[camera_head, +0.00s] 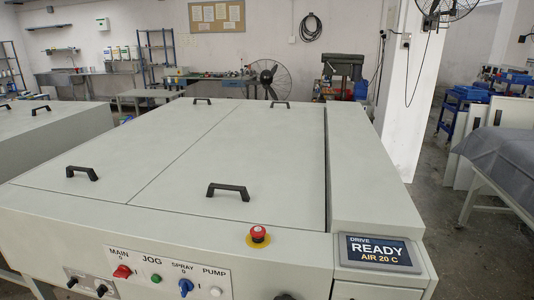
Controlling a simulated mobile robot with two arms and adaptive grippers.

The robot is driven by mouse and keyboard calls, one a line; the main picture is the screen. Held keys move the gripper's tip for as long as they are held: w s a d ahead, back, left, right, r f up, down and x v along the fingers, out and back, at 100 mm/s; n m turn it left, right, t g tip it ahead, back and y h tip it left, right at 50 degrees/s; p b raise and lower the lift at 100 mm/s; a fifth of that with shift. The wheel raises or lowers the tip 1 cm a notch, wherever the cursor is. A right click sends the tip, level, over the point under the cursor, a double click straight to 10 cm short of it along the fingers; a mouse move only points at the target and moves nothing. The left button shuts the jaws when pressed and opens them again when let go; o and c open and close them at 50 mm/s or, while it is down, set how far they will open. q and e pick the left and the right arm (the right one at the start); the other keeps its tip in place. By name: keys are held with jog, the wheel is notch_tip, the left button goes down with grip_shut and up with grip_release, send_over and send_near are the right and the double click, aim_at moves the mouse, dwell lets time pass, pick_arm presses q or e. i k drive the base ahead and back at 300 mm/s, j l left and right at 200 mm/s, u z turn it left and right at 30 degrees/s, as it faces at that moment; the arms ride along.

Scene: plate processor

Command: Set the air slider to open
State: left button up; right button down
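The plate processor (250,120) is a large pale grey machine with flat lids and black handles. Its front panel (205,288) carries a red MAIN switch (122,271), a green JOG button (155,279), a blue SPRAY switch (186,287) and a white PUMP button (216,291). The display (377,251) reads DRIVE, READY, AIR 20 C. I cannot make out an air slider. Neither gripper is in view.
A red emergency-stop button (258,234) on a yellow base stands on the machine's front top edge. A dark round thing (285,297) is cut off at the bottom edge. A grey-covered table (505,155) is at the right, with open floor (435,215) between.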

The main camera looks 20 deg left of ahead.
aim_at(72, 282)
jog(key=u, duration=2.15)
